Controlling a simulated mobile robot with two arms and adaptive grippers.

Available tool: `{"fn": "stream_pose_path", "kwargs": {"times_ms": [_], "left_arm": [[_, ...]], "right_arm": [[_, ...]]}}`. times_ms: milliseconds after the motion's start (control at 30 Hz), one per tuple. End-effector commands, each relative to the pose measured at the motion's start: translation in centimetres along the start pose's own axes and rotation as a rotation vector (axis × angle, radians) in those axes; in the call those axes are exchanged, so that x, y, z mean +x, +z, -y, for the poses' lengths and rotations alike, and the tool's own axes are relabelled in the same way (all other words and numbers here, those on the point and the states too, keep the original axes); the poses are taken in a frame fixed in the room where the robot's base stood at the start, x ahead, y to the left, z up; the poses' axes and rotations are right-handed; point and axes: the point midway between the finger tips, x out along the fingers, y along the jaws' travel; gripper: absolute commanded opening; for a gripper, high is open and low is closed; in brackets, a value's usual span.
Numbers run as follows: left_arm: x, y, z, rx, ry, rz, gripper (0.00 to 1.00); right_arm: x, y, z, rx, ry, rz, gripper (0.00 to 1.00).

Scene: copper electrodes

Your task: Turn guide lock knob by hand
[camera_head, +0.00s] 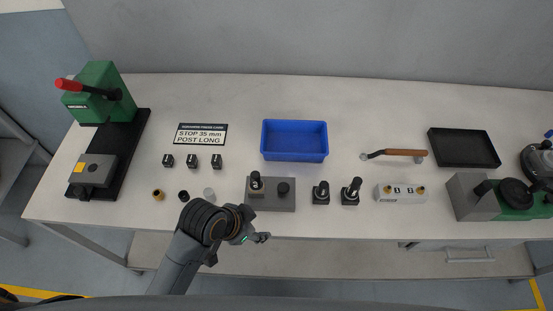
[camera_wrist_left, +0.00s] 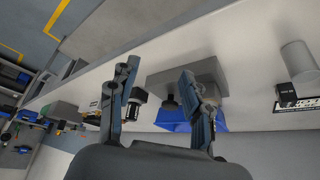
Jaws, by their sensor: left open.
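A grey block (camera_head: 270,205) near the front edge of the table carries a dark knob (camera_head: 283,188) on its right and a dark post with a tan top (camera_head: 256,184) on its left. I cannot tell whether this knob is the guide lock knob. My left gripper (camera_head: 263,237) is in front of this block, apart from it, with its fingers open and empty. In the left wrist view, the gripper (camera_wrist_left: 158,72) has its fingers spread. The grey block (camera_wrist_left: 190,72) and a black knob (camera_wrist_left: 170,103) show beyond and between them. My right gripper is not seen.
A blue bin (camera_head: 295,156) stands behind the block. Two black blocks with knobs (camera_head: 321,193) (camera_head: 350,192) and a light grey block (camera_head: 401,199) lie right. Green machines stand at left (camera_head: 98,90) and right (camera_head: 516,213). A black tray (camera_head: 463,165) is back right.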

Motion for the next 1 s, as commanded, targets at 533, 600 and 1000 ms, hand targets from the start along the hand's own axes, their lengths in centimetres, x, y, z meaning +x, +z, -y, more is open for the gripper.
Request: {"fn": "stream_pose_path", "kwargs": {"times_ms": [533,600,1000], "left_arm": [[1.1,-15.4,-6.3,1.709,0.302,-0.13,0.48],[1.1,-15.5,-5.3,1.904,0.342,-0.097,0.48],[-0.5,-14.9,4.7,2.551,0.597,0.123,0.48]], "right_arm": [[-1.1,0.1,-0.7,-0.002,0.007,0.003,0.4],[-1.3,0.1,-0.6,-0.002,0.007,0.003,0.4],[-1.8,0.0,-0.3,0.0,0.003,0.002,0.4]]}}
